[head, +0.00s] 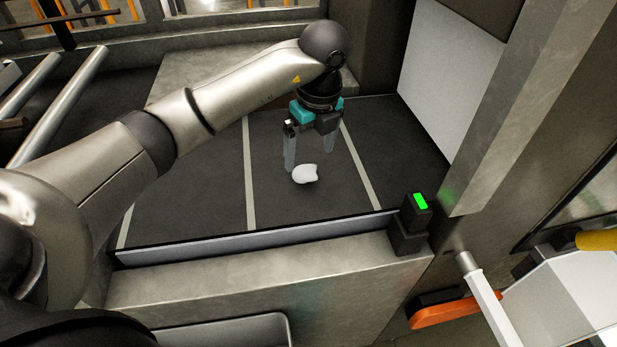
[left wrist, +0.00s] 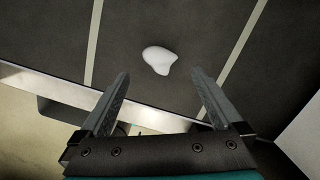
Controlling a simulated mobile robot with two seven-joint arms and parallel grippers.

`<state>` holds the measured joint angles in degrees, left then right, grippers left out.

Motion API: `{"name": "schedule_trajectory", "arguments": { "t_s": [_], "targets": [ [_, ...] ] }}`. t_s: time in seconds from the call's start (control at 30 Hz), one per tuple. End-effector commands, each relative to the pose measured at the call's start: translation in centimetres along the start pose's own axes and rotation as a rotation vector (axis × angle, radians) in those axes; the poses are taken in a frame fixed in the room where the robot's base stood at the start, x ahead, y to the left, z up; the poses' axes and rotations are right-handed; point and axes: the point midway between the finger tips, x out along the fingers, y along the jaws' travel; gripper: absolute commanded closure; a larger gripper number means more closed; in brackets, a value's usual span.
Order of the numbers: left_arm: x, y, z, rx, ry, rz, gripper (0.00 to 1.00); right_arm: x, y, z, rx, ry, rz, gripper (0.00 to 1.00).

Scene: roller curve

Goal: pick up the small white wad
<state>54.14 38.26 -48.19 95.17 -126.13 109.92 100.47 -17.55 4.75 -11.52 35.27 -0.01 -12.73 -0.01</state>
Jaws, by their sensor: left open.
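The small white wad (head: 305,174) lies on the dark belt (head: 200,200), between two pale stripes. My left gripper (head: 309,168) points down over the belt close to the wad, with its fingers apart and nothing between them. In the left wrist view the wad (left wrist: 159,60) lies beyond the open fingertips of the left gripper (left wrist: 160,76), roughly centred between them. The exact height of the fingertips above the belt is hard to tell. My right gripper does not show in either view.
A metal side rail (head: 260,238) runs along the belt's near edge. A dark post with a green light (head: 420,201) stands at its right end. A pale panel (head: 450,75) rises at the right. Metal rollers (head: 60,110) lie at the left. The belt around the wad is clear.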

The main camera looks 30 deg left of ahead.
Motion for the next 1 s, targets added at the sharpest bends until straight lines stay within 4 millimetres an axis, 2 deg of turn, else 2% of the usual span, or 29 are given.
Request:
{"name": "schedule_trajectory", "arguments": {
  "t_s": [0.03,0.27,0.53,0.83,1.0],
  "targets": [
    [0.7,0.0,0.0,0.0,0.002,0.002,0.0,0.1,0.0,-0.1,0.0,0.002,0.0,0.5],
    [2.3,0.0,0.0,-0.001,0.001,0.001,0.0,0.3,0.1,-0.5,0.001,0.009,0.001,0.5],
    [6.2,-0.2,-0.1,0.0,0.003,0.001,0.0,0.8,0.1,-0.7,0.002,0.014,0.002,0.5],
    [6.7,-0.2,-0.1,0.002,0.001,-0.001,0.0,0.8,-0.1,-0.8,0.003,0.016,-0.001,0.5],
    [6.7,-0.2,-0.1,0.001,0.001,-0.001,0.18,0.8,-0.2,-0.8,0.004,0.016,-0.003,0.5]
  ]
}}
